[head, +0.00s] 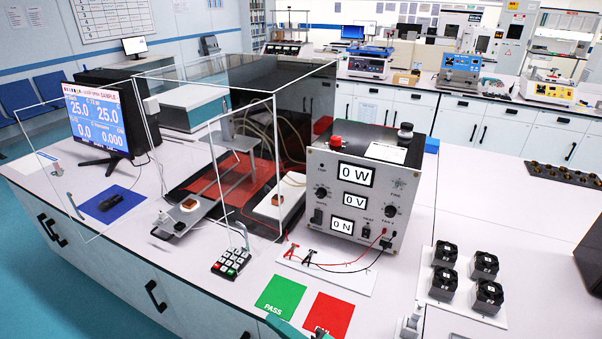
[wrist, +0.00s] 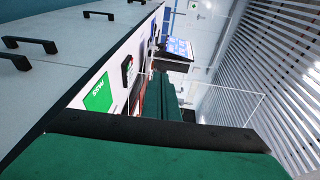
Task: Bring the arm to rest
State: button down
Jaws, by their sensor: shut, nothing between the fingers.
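My gripper (wrist: 161,92) shows in the wrist view as green fingers rising from a dark and green body along the lower edge. The fingers are together with nothing held, in the air off the bench front. A green part of my arm (head: 284,328) cuts into the bottom edge of the head view, in front of the bench. The gripper's tips cannot be made out there.
The bench carries a clear enclosure (head: 274,130), a meter box (head: 318,195), a keypad (head: 231,263), a green PASS mat (head: 281,294), a red mat (head: 329,314) and several fans (head: 443,283). Drawer handles (head: 156,294) project from the bench front.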

jog(key=s+d+f+m+t+h, duration=0.1)
jog(key=s+d+f+h, duration=0.2)
jog(key=s+f+h, duration=0.4)
jog(key=s+d+f+t+h, duration=0.1)
jog(key=s+d+f+h, duration=0.25)
jog(key=f, duration=0.65)
jog(key=s+r+n+t+h, duration=0.1)
jog(key=s+r+n, duration=0.2)
jog(key=s, duration=0.6)
jog(key=s+a+r+n+t+h, duration=0.1)
jog(key=s+r+n, duration=0.3)
jog(key=s, duration=0.5)
jog(key=shift+s+a+r+n+t+h, duration=0.3)
jog(key=shift+n+t+h, duration=0.1)
jog(key=shift+n, duration=0.7)
